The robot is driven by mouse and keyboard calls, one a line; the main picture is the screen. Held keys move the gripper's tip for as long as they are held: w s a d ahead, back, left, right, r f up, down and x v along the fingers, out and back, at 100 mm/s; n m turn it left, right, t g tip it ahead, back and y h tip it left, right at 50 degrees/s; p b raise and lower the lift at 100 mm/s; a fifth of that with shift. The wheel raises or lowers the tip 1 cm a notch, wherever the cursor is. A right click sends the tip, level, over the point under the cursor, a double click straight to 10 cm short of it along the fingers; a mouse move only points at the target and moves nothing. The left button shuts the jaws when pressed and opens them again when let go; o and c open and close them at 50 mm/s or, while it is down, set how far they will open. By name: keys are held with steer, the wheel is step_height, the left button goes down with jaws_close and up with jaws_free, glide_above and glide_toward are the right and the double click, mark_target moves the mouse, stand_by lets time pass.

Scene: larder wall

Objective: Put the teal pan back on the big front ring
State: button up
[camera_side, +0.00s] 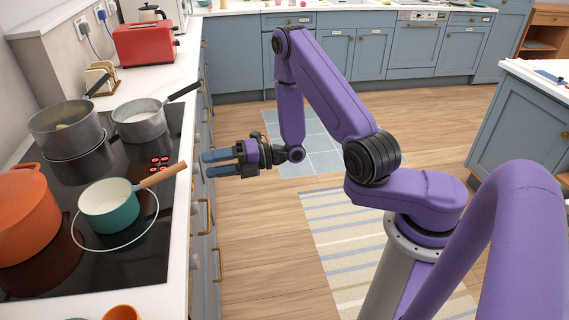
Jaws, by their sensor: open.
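The teal pan (112,218), cream inside with a wooden handle, stands upright on the black glass hob. A large white-outlined ring (129,246) on the hob surrounds its base, and the pan appears to stand inside this outline. Its handle points up and right, toward the counter edge. My gripper (206,164) is open and empty, with its two blue fingers pointing left. It is to the right of the pan handle, apart from it, beyond the counter's front edge.
A large orange pot (25,222) stands left of the pan. Behind are a grey pot (66,130) and a grey saucepan (139,122), its handle pointing right. Red hob lights (160,163) show near the pan handle. An orange cup (122,313) is at the bottom edge.

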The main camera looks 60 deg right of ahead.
steer(key=s+a+r+n+g+y, duration=0.4)
steer(key=s+a+n+g, duration=0.1)
steer(key=a+n+g, duration=0.4)
steer(key=s+r+n+g+h, duration=0.35)
steer(key=s+n+g, duration=0.65)
steer(key=s+n, duration=0.4)
steer(key=s+d+r+n+t+h, duration=0.1)
steer(key=s+d+n+t+h, duration=0.2)
steer(key=n, duration=1.2)
steer(key=s+d+r+n+t+h, duration=0.1)
steer(key=s+d+n+t+h, duration=0.3)
steer(key=s+d+n+h, duration=0.5)
steer(key=shift+s+r+n+h, duration=0.2)
steer(key=shift+n+h, duration=0.35)
steer(key=shift+n, duration=3.15)
steer(key=shift+d, duration=0.1)
